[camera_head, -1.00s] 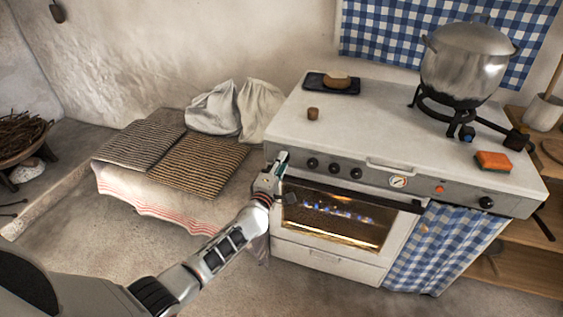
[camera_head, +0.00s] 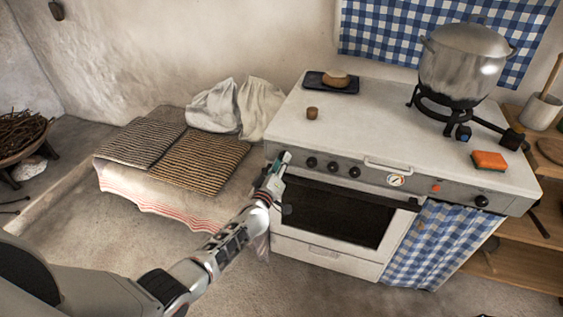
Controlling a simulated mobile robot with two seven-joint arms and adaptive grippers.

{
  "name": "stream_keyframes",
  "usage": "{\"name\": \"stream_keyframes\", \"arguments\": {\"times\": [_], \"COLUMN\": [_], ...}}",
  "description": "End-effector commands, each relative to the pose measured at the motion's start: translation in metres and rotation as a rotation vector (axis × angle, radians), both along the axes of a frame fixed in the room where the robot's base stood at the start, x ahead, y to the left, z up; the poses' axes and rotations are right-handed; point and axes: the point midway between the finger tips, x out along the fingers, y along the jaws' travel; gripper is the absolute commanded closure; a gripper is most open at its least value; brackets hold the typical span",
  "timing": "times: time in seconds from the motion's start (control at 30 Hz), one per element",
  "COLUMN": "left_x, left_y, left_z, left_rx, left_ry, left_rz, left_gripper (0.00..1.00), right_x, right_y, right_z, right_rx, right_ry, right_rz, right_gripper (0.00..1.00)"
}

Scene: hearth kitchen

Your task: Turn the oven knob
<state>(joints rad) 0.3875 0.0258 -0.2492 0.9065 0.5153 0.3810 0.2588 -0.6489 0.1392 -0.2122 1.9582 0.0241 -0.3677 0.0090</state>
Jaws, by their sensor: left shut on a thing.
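The white oven (camera_head: 325,254) stands at the centre right, with a dark window in its door. Several black knobs (camera_head: 332,166) show along its grey front panel. My left gripper (camera_head: 284,161) reaches up from the lower left to the left end of this panel. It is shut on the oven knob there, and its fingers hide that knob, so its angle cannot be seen. A round dial (camera_head: 396,180) sits further right on the panel. My right gripper is not in view.
A metal pot (camera_head: 464,65) stands on a burner on the white top, with an orange sponge (camera_head: 489,161) nearby. A rail handle (camera_head: 388,164) juts out above the panel.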

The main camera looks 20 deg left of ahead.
Motion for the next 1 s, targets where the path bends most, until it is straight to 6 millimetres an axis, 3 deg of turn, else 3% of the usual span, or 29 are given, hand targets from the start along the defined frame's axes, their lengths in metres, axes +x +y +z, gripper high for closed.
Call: {"name": "stream_keyframes", "arguments": {"times": [0.63,0.67,0.7,0.73,1.0], "left_x": [-0.0003,-0.0003,-0.0003,-0.0002,-0.0001], "left_y": [0.0000,-0.0001,-0.0001,0.0001,0.0001], "left_z": [-0.0007,-0.0006,-0.0006,-0.0006,-0.0003], "left_rx": [0.055,0.055,0.055,0.055,0.053], "left_ry": [-0.001,-0.001,-0.001,-0.001,-0.002], "left_rz": [-0.001,-0.001,-0.001,-0.001,0.000], "left_gripper": [0.95,0.71,0.60,0.57,0.57], "right_x": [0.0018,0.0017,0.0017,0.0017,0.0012], "right_y": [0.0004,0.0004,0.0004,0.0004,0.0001], "right_z": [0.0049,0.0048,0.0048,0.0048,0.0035], "right_rx": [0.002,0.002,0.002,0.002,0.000], "right_ry": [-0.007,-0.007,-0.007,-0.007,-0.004], "right_rz": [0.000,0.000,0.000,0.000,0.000], "right_gripper": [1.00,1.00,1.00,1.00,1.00]}}
